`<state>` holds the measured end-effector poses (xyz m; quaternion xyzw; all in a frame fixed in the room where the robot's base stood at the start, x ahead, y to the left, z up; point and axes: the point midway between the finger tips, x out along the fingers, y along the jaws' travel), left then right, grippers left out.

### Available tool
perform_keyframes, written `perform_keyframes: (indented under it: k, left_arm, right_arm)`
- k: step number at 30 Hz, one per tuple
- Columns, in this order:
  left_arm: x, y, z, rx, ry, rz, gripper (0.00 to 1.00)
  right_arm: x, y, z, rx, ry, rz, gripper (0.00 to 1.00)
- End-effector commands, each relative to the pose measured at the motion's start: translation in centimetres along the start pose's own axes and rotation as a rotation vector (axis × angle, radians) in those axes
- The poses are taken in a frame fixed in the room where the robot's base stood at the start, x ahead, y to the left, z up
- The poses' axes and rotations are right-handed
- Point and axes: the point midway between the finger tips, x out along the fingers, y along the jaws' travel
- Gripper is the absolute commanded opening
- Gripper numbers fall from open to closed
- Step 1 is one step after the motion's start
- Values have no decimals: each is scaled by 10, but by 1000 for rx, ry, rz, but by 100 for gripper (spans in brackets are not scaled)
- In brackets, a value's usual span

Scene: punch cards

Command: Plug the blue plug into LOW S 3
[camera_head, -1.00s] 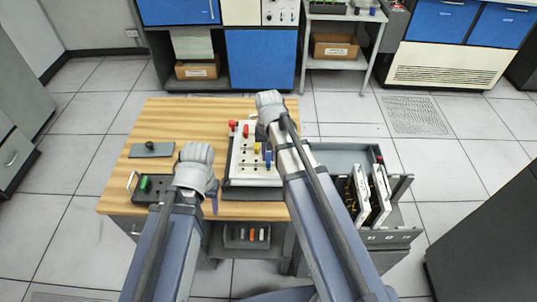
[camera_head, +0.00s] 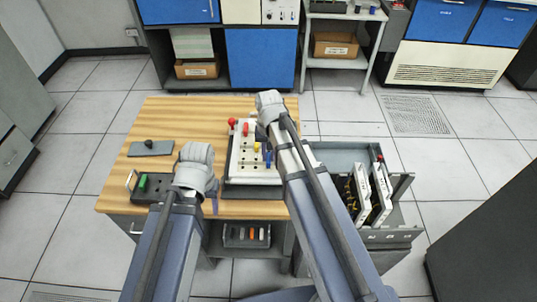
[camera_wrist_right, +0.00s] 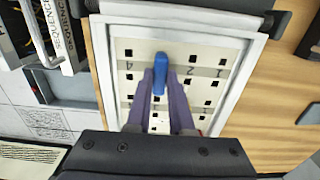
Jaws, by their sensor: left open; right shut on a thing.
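The blue plug (camera_wrist_right: 159,78) is between the purple fingers of my right gripper (camera_wrist_right: 162,84), which is shut on it. It is over the white plug panel (camera_wrist_right: 210,52), between the marks that read 4 and 2. The wrist view sees these marks upside down; any mark under the plug is hidden. I cannot tell whether the plug's tip touches the panel or a hole. In the head view the panel (camera_head: 240,167) is on the wooden table, partly behind my right arm. My left gripper (camera_head: 212,204) is open and empty near the table's front edge, left of the panel.
Red plugs (camera_head: 246,129) and a yellow plug (camera_head: 257,147) show at the panel. A dark tray (camera_head: 160,188) with a green item is at the table's left, below a small grey plate (camera_head: 151,149). An open drawer (camera_head: 340,153) with cards is right of the table.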

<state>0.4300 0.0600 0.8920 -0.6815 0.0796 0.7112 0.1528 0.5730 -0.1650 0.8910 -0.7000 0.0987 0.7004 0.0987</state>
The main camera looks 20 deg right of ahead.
Motion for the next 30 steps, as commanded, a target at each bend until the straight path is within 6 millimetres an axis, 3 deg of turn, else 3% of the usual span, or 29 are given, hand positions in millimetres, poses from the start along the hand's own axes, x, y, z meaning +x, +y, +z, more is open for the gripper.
perform_keyframes:
  k: [19, 20, 28, 30]
  left_arm:
    - [6, 1, 0, 0, 0, 0, 55]
    - [6, 1, 0, 0, 0, 0, 55]
    - [6, 1, 0, 0, 0, 0, 55]
    - [6, 1, 0, 0, 0, 0, 55]
  right_arm:
    - [6, 0, 1, 0, -2, 0, 0]
    - [6, 0, 1, 0, -2, 0, 22]
    - [6, 0, 0, 0, -1, 0, 53]
    - [6, 0, 0, 0, 0, 0, 55]
